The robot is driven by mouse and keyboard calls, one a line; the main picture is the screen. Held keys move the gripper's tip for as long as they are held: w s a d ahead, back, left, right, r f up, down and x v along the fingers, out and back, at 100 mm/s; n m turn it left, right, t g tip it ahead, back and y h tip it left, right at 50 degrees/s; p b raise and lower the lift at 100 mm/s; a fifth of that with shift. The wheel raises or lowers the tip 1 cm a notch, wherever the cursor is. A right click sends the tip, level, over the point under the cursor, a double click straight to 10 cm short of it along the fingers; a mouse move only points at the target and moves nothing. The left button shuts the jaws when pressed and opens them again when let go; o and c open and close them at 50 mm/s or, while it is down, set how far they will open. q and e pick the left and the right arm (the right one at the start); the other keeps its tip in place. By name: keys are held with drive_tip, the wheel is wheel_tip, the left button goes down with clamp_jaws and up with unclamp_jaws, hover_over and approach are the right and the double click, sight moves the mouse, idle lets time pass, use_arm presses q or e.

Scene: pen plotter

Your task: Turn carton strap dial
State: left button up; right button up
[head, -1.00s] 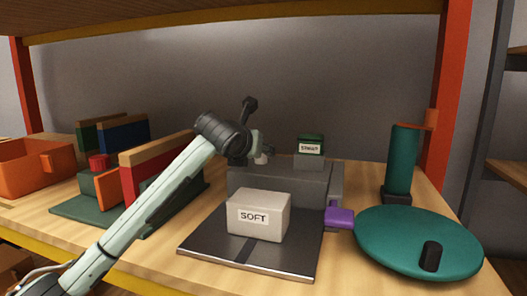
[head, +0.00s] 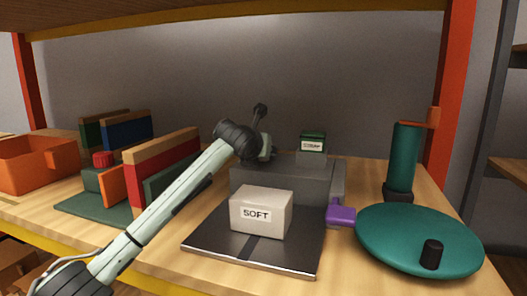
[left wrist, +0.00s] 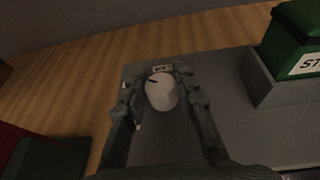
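A white round dial (left wrist: 161,92) with a dark pointer mark sits on top of the grey machine housing (head: 285,184), below a small label plate (left wrist: 162,67) in the left wrist view. My left gripper (left wrist: 158,88) is open, with one finger on each side of the dial. The right finger looks very close to it; contact is unclear. A white carton labelled SOFT (head: 262,214) rests on the dark plate (head: 210,238) in front. My right gripper is not in view.
A green labelled block (head: 312,144) stands on the housing right of the dial. A purple part (head: 341,214), a teal disc (head: 420,238) and a teal cylinder (head: 402,160) are at right. Colored panels (head: 165,165) and an orange bin (head: 35,165) are at left.

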use_arm(q)
clamp_jaws()
